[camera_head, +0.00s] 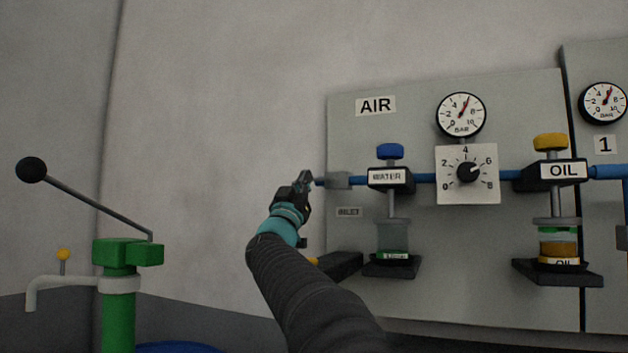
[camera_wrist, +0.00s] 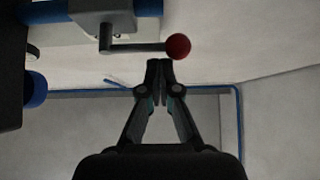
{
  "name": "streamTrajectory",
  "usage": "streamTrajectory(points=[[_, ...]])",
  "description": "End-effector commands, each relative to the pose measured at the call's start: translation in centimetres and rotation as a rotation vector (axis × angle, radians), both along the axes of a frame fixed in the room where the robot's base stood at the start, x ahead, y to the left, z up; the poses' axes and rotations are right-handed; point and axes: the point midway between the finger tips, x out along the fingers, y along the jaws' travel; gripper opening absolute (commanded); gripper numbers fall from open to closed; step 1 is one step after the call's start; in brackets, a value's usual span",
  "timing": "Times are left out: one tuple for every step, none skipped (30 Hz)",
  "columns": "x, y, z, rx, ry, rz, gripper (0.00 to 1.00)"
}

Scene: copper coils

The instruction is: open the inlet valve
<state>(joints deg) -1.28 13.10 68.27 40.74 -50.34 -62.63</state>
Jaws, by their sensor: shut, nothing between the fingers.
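The inlet valve's lever (camera_wrist: 138,47) shows in the wrist view as a dark grey rod running sideways from a pivot on the blue pipe. It ends in a red ball knob (camera_wrist: 178,46). My gripper (camera_wrist: 159,65) is shut and empty, with its fingertips just below the knob in the picture. I cannot tell whether they touch it. In the head view my gripper (camera_head: 306,176) is at the left edge of the AIR panel, by the grey valve body (camera_head: 338,180) and above left of the INLET label (camera_head: 348,212). The knob cannot be made out there.
Right along the blue pipe (camera_head: 424,178) are the WATER unit (camera_head: 390,178), a dial regulator (camera_head: 467,172), a gauge (camera_head: 461,115) and the OIL unit (camera_head: 552,172). A green hand pump (camera_head: 118,290) with a long lever stands lower left. Bare wall lies between pump and panel.

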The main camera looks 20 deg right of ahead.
Motion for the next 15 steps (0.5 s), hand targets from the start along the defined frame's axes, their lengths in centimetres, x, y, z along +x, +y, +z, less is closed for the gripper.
streamTrajectory(points=[[0.4,-0.6,-0.9,0.001,0.012,-0.007,0.00],[0.4,-0.7,-0.9,0.002,0.013,-0.007,0.00],[0.4,-0.9,-0.9,0.004,0.014,-0.008,0.00],[0.5,-1.0,-1.0,0.005,0.013,-0.008,0.00],[0.5,-1.1,-1.0,0.005,0.014,-0.008,0.00],[0.5,-1.3,-1.0,0.007,0.014,-0.009,0.00],[0.5,-1.4,-1.0,0.007,0.015,-0.009,0.00],[0.4,-1.4,-1.0,0.008,0.014,-0.009,0.00],[0.4,-1.5,-0.9,0.010,0.014,-0.010,0.00],[0.3,-1.5,-0.8,0.010,0.013,-0.009,0.00],[0.2,-1.4,-0.6,0.009,0.013,-0.009,0.00],[0.1,-1.2,-0.4,0.010,0.012,-0.008,0.00],[-0.1,-1.0,-0.1,0.009,0.011,-0.008,0.00],[-0.2,-0.7,0.2,0.009,0.010,-0.008,0.00],[-0.5,-0.2,0.7,0.007,0.008,-0.007,0.00]])
